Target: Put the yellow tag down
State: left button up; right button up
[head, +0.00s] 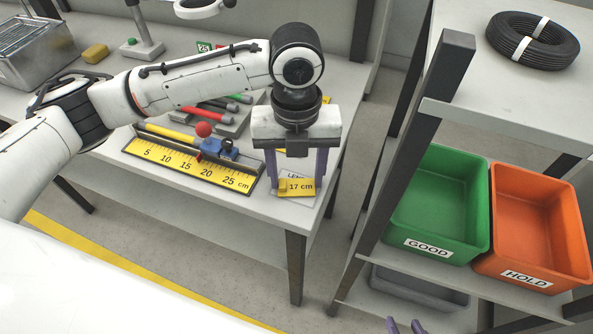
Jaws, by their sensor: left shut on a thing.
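The yellow tag (300,187), marked "17 cm", is between the purple fingers of my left gripper (296,186), which is shut on it. The tag is over a white card (296,200) lettered "LEN…" near the right end of the workbench (250,207). The tag hides part of the card, and I cannot tell whether they touch. Only the purple fingertips of my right gripper (404,326) show at the bottom edge. They stand apart with nothing seen between them.
A yellow ruler gauge (184,164) with a blue slider (213,148) and red knob (204,130) lies left of the tag. Several colored-handled tools lie behind it. A shelf at right holds a green GOOD bin (425,252), an orange HOLD bin (483,263) and a black coil (503,45).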

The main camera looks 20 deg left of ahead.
aim_at(297, 184)
pick_arm(q)
jog(key=shift+f, duration=0.1)
jog(key=o, duration=1)
notch_tip(297, 184, up, 12)
